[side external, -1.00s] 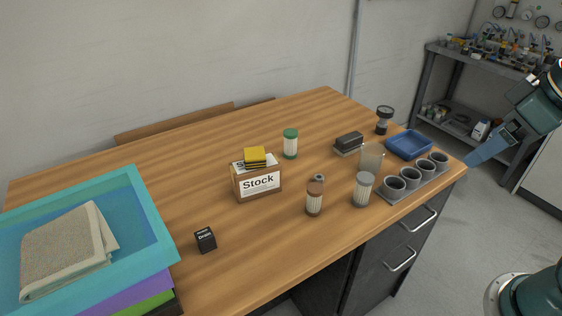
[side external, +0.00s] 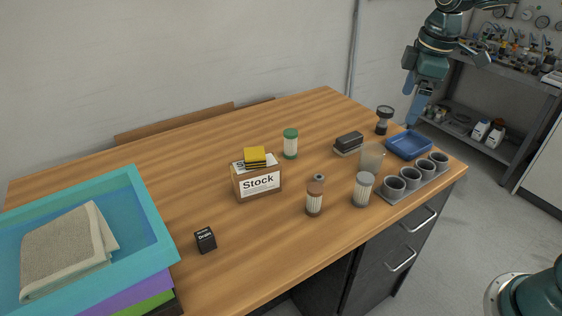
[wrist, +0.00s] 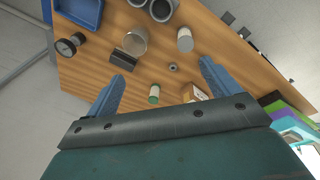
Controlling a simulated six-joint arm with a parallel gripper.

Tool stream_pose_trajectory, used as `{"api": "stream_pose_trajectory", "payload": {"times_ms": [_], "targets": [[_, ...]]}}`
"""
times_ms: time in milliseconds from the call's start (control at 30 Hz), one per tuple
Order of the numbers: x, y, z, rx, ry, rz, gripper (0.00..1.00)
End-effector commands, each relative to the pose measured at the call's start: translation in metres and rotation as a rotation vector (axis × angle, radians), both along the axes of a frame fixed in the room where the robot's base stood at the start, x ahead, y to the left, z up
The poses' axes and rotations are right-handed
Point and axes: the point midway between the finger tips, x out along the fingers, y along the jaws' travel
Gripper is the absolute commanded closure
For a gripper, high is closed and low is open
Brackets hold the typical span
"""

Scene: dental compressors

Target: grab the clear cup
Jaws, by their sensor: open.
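The clear cup (side external: 372,157) stands upright on the wooden table, behind the grey-topped cylinder and beside the row of grey cups. It looks translucent and partly blends with the wood. In the wrist view the clear cup (wrist: 134,41) shows as a pale round shape beyond my left-hand finger. My gripper (side external: 414,112) is raised above the back right of the table, above the blue tray, with its fingers pointing down. In the wrist view my gripper (wrist: 162,70) has its fingers spread wide with nothing between them. It is apart from the cup.
Close around the cup are a dark block (side external: 348,143), a grey-topped cylinder (side external: 362,190), a rack of grey cups (side external: 395,186) and a blue tray (side external: 409,145). A gauge (side external: 384,118) stands behind. The Stock box (side external: 257,183) is left; bare wood lies between.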

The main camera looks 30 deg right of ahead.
Motion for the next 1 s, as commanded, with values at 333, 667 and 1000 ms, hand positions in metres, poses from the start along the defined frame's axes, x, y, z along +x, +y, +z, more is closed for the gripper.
{"api": "stream_pose_trajectory", "payload": {"times_ms": [333,667,1000], "targets": [[0.062,-0.028,-0.051,-0.017,0.105,0.229,0.12],[0.097,-0.049,-0.096,-0.014,0.168,0.396,0.12],[0.101,-0.052,-0.104,-0.013,0.177,0.422,0.12]]}}
